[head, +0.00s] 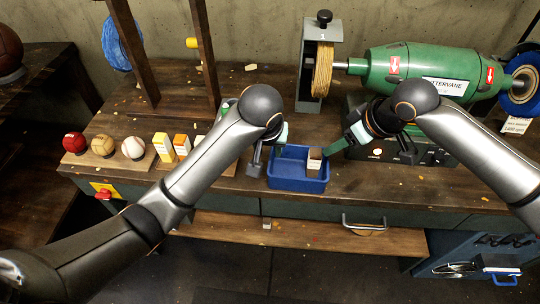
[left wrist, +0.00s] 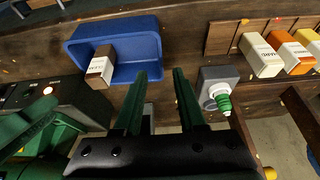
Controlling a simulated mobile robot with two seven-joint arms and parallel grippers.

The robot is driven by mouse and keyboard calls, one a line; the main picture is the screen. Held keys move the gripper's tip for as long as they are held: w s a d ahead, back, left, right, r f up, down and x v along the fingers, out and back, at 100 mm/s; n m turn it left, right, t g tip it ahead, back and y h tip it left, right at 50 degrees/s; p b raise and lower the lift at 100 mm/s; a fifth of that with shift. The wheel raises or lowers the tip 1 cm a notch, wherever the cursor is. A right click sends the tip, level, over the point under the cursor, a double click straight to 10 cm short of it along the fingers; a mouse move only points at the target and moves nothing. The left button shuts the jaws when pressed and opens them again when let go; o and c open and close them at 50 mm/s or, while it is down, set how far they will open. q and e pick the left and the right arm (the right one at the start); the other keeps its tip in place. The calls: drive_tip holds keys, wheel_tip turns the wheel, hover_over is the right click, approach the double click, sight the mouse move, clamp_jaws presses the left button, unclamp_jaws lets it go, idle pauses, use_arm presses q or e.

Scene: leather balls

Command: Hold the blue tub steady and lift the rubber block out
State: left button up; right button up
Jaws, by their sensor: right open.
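The blue tub (head: 286,184) stands on the bench near its front edge; it also shows at the upper left of the left wrist view (left wrist: 130,30). The rubber block (head: 314,161), dark brown with a white label, stands in the tub's right part; it is in the left wrist view too (left wrist: 101,66). My left gripper (left wrist: 167,76) is open beside the tub's left end, with one finger overlapping the tub's corner in that view. I cannot tell whether it touches. My right gripper (head: 336,147) is open at the tub's right side, near the block and apart from it.
Three balls (head: 103,146) and small boxes (head: 172,146) stand on wooden boards at the left. A green grinder (head: 425,72) fills the back right. A grey box with a green spring-like part (left wrist: 218,92) is close beside my left fingers. The bench front edge is near.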

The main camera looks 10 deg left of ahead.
sight(271, 160)
use_arm(q)
drive_tip(key=x, duration=1)
drive_tip(key=shift+w+f, duration=0.1)
drive_tip(key=shift+f, duration=0.25)
clamp_jaws()
idle(1.4)
